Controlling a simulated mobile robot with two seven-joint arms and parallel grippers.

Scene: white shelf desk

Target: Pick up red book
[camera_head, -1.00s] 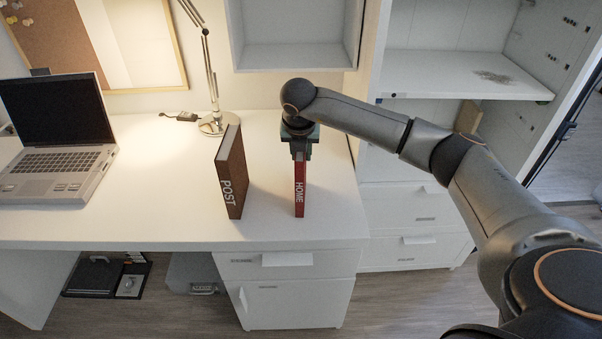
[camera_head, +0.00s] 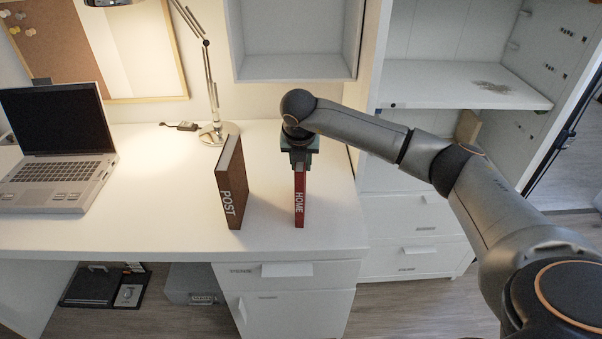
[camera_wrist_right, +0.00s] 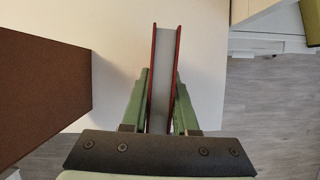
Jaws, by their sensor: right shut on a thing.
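The red book (camera_head: 300,200), with HOME on its spine, stands upright near the right end of the white desk in the head view. My right gripper (camera_head: 300,164) comes down from above and is shut on the top of the red book. In the right wrist view, the two green fingers of the gripper (camera_wrist_right: 160,100) press against both red covers of the book (camera_wrist_right: 163,60), with its pale page edges between them. I cannot tell whether the book's lower edge touches the desk. My left gripper is not in view.
A brown book marked POST (camera_head: 231,185) stands upright just left of the red book, with a gap between. A laptop (camera_head: 58,150) and a lamp (camera_head: 218,132) are further left on the white desk (camera_head: 140,220). A white shelf unit (camera_head: 450,85) stands at the right.

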